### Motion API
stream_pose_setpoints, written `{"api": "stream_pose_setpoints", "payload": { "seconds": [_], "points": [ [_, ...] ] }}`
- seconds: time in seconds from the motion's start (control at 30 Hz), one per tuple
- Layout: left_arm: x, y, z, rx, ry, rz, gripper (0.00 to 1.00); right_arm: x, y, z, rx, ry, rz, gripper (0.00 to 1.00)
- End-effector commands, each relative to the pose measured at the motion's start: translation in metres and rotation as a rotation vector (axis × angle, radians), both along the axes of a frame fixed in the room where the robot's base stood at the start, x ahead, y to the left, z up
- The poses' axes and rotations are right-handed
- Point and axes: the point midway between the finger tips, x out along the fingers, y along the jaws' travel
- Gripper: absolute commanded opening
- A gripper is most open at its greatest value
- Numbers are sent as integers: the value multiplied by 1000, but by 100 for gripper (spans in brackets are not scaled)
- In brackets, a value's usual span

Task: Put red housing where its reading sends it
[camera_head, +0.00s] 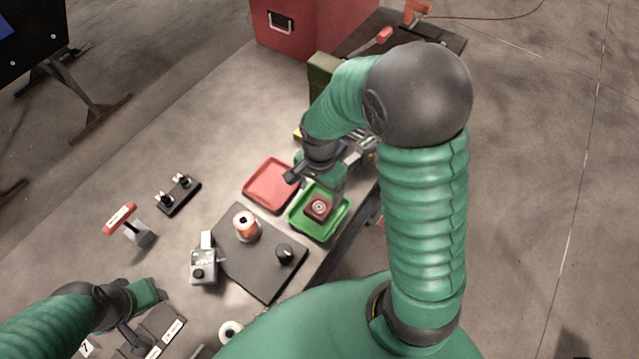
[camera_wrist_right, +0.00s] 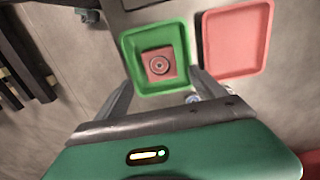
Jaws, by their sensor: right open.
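The red housing (camera_head: 318,207) is a small square block with a round ringed face. It lies in the green tray (camera_head: 333,229), and it also shows there in the right wrist view (camera_wrist_right: 159,65). The red tray (camera_head: 268,183) beside it is empty. My right gripper (camera_wrist_right: 160,98) is open and empty, just above the green tray and apart from the housing. A small grey meter (camera_head: 203,266) stands left of a dark plate (camera_head: 262,274); its reading is too small to make out. My left gripper (camera_head: 140,325) is at the lower left, its fingers partly unclear.
An orange spool-like cylinder (camera_head: 246,226) and a black knob (camera_head: 284,254) stand on the dark plate. A red-handled clamp (camera_head: 122,219) and a black two-post block (camera_head: 178,194) are to the left. A large red case (camera_head: 310,25) stands at the back. The table's upper left is clear.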

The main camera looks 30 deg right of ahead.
Motion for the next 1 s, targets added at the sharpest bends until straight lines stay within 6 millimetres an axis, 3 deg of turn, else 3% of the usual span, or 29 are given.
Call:
{"api": "stream_pose_setpoints", "payload": {
  "seconds": [0.1,0.27,0.37,0.53,0.67,0.93,1.0],
  "points": [
    [0,0,-3,0,0,0,41,2,0,25,0,-5,0,80],
    [0,0,-3,0,0,0,41,0,1,41,-1,-6,26,80],
    [0,0,-3,0,0,0,41,-8,12,44,-11,-47,241,80],
    [0,0,-3,0,0,0,41,-33,38,44,-80,-161,854,80],
    [0,0,-3,0,0,0,41,-44,47,43,-131,-204,1130,80],
    [0,0,-4,0,0,0,41,-44,48,42,-138,-208,1174,80],
    [0,0,-16,0,-1,0,41,-44,48,29,-138,-208,1173,80]
  ]
}}
